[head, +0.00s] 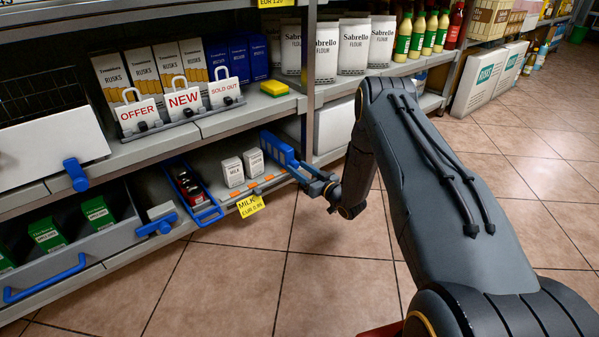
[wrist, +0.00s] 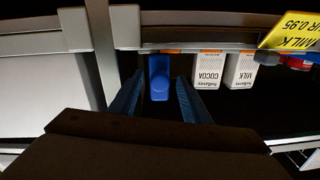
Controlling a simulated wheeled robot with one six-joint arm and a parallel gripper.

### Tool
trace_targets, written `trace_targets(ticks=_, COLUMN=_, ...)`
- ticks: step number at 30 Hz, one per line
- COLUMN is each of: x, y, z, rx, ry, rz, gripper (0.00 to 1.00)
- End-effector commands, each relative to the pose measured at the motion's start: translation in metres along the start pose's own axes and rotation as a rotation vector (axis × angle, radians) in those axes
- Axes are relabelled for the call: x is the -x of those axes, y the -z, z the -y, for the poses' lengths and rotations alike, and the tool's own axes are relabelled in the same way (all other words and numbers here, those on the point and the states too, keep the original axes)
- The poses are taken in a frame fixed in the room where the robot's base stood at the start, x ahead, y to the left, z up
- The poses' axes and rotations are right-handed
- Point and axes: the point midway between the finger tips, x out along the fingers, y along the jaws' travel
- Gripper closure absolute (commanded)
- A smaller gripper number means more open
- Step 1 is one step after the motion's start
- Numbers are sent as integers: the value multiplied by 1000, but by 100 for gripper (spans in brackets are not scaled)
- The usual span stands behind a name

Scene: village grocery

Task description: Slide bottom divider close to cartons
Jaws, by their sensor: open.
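The blue bottom divider (head: 277,149) stands on the bottom shelf, to the right of two small white cartons (head: 242,167), with a gap between. My gripper (head: 304,172) is at the shelf's front, at the near end of the divider. In the wrist view, the divider's blue front end (wrist: 159,77) lies between my two open fingers, with a slight gap on each side. The wrist view is upside down and shows a cocoa carton (wrist: 208,70) beside a milk carton (wrist: 241,70), both right of the fingers.
A yellow milk price tag (head: 250,205) hangs on the shelf edge. Left of the cartons is a blue-framed tray (head: 206,214) with dark red items. The tiled floor in front is clear.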

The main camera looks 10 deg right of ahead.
Motion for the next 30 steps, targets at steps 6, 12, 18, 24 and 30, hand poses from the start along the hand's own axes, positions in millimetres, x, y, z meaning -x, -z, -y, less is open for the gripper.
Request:
trace_targets(ticks=6, x=0, y=1, z=0, rx=0, ry=0, rz=0, gripper=64)
trace_targets(ticks=12, x=0, y=0, z=0, rx=0, ry=0, rz=0, gripper=97)
trace_targets(ticks=18, x=1, y=0, z=1, rx=0, ry=0, rz=0, gripper=100)
trace_targets(ticks=24, x=0, y=-1, z=15, rx=-2, ry=2, rz=2, gripper=100)
trace_targets(ticks=30, x=0, y=-4, z=44, rx=-2, ry=3, rz=3, gripper=100)
